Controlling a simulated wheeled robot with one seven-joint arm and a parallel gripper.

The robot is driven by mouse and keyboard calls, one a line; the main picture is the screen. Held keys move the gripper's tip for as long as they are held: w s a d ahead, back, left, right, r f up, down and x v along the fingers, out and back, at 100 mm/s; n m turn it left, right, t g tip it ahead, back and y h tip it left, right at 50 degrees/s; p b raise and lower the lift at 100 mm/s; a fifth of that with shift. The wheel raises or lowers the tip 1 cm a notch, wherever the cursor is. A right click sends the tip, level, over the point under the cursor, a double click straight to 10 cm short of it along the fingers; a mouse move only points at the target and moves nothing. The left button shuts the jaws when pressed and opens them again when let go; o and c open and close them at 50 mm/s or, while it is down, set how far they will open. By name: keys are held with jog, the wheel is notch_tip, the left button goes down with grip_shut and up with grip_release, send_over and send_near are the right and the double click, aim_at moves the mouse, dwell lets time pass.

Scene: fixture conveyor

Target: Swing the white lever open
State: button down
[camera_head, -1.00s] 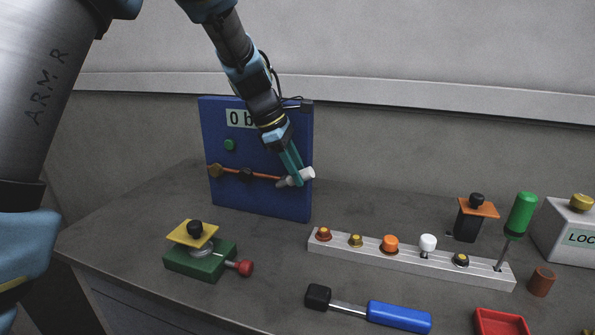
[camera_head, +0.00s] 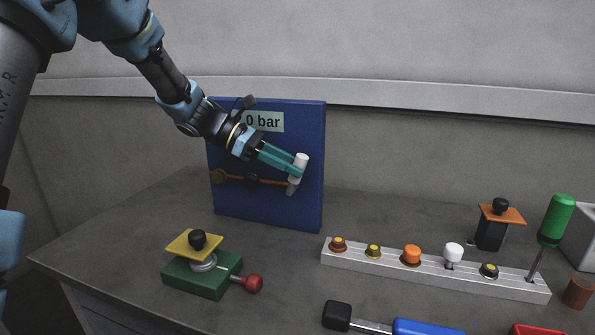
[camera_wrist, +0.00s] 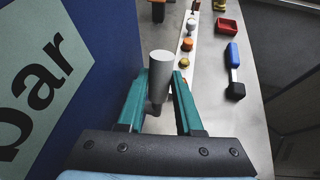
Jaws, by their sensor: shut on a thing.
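The white lever (camera_head: 302,160) is on the right part of an upright blue panel (camera_head: 312,205), at the right end of a copper-coloured pipe (camera_head: 270,182). Its white handle points up, tilted slightly right, roughly across the pipe; a grey part shows below it. My gripper (camera_head: 296,169) reaches in from the upper left and is shut on the handle. In the wrist view the white handle (camera_wrist: 160,68) stands between the two teal fingers of my gripper (camera_wrist: 159,82). The lower part of the lever is partly hidden by the fingers.
A label reading "0 bar" (camera_head: 262,121) is on the panel above my gripper. A green block with a yellow plate (camera_head: 194,245) stands in front. A pale rail (camera_head: 435,269) with several coloured knobs lies to the right. The counter between them is mostly clear.

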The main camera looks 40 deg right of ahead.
jog(key=shift+w+a+f+n+g+h, duration=0.15)
jog(key=shift+w+a+g+h, duration=0.15)
jog(key=shift+w+g+h, duration=0.3)
jog(key=shift+w+a+n+g+h, duration=0.15)
jog(key=shift+w+a+g+h, duration=0.2)
jog(key=shift+g+h, duration=0.35)
jog(key=c, duration=0.8)
grip_release()
jog(key=shift+c, duration=0.2)
jog(key=b+v, duration=0.2)
jog(key=v, duration=0.8)
jog(key=shift+w+a, duration=0.2)
jog(key=shift+w, duration=0.15)
jog(key=shift+w+a, duration=0.1)
